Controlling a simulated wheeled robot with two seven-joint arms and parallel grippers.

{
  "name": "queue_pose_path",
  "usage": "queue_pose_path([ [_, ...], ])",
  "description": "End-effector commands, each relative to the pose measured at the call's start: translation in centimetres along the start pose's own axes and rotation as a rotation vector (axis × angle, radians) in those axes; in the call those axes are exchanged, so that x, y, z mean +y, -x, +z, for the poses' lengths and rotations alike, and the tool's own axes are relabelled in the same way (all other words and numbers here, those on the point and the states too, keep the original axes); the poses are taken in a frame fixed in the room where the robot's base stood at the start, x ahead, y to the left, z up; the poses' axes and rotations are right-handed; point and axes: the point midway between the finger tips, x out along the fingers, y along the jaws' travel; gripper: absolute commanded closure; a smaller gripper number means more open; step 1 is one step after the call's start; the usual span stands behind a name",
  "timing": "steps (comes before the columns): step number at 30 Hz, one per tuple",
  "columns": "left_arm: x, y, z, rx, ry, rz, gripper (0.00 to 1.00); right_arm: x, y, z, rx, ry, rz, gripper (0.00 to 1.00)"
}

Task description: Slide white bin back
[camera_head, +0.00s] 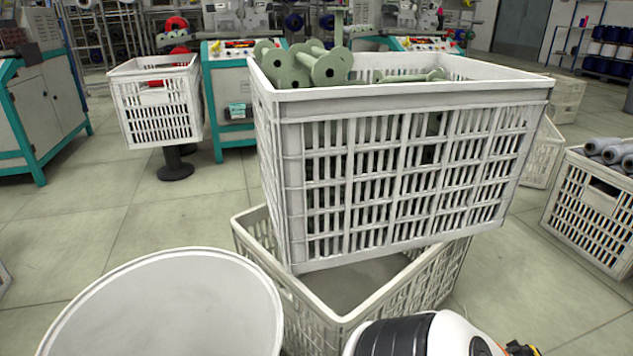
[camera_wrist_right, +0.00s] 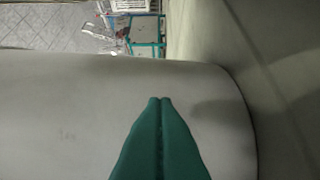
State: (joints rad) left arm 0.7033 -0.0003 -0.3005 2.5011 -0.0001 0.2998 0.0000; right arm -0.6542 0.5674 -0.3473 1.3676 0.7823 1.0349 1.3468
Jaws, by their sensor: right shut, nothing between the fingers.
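A white slatted bin (camera_head: 400,185) stands large in the middle of the head view, with several pale green bobbins (camera_head: 318,65) inside. It rests turned and offset on top of a lower white crate (camera_head: 440,285), whose front part shows empty. A round white container or table top (camera_head: 170,310) is at the lower left. My right gripper (camera_wrist_right: 160,100) shows in the right wrist view, its green fingers shut together and empty. They point at a broad, pale, curved surface (camera_wrist_right: 70,120); I cannot tell which thing it is or whether they touch. My left gripper is in neither view.
Another white crate (camera_head: 155,105) stands on a black pedestal at the back left. A crate of grey bobbins (camera_head: 590,220) is at the right edge. Teal-framed machines (camera_head: 232,95) stand behind. Open floor (camera_head: 100,225) lies at the left.

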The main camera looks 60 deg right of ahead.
Motion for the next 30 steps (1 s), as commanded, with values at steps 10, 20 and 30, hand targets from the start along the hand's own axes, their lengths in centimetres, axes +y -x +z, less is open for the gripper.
queue_pose_path([
  [10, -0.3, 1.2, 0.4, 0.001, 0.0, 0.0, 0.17, 0.0, -3.1, 0.0, 0.001, 0.001, 0.0, 1.0],
  [20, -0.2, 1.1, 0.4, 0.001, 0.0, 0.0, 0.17, 0.0, -3.2, -0.1, 0.0, 0.0, -0.001, 1.0],
  [30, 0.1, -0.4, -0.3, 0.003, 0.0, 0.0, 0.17, 0.2, -8.0, -4.9, -0.001, -0.003, 0.003, 1.0],
])
